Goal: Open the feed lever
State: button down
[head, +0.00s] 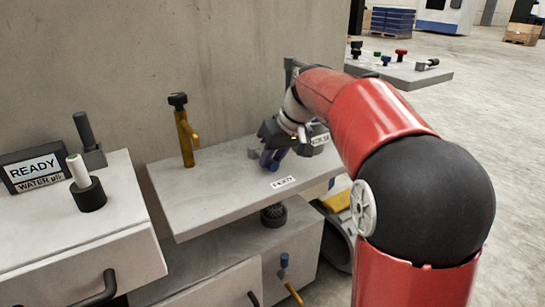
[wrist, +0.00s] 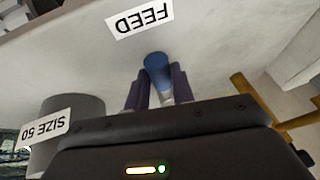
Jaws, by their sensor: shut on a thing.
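The feed lever shows in the wrist view as a blue round knob (wrist: 157,70) on a pale shaft, close to a white FEED label (wrist: 140,20) on the light grey shelf. My gripper (wrist: 157,92) has its two dark purple fingers on either side of the knob and shaft, shut on it. In the head view my gripper (head: 271,160) is low over the right part of the shelf (head: 195,208), behind a small white label (head: 283,182). There the lever is mostly hidden by my fingers, and its base cannot be seen.
A yellow lever with a black knob (head: 185,130) stands left on the same shelf. A grey cylinder labelled SIZE 50 (wrist: 75,112) is beside my gripper.

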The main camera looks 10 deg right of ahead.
jog(key=c, duration=1.2)
grip_release()
jog(key=v, duration=0.7)
jog(key=shift+s+d+r+p, duration=0.1)
jog(key=shift+d+r+p, duration=0.1)
jog(key=shift+r+p, duration=0.15)
jog(key=shift+s, duration=0.1)
jog(key=s+f+m+h, duration=0.1)
jog(key=s+f, duration=0.3)
jog(key=s, duration=0.4)
jog(key=s+d+f+m+t+h, duration=0.1)
jog(key=s+f, duration=0.3)
jog(key=s, duration=0.5)
jog(key=s+f+m+t+h, duration=0.1)
jog(key=s+f+m, duration=0.1)
jog(key=s+f, duration=0.3)
jog(key=shift+s+d+h, duration=0.2)
jog(key=shift+s, duration=0.85)
jog(key=shift+s+d+h, duration=0.2)
jog(key=shift+s, duration=0.85)
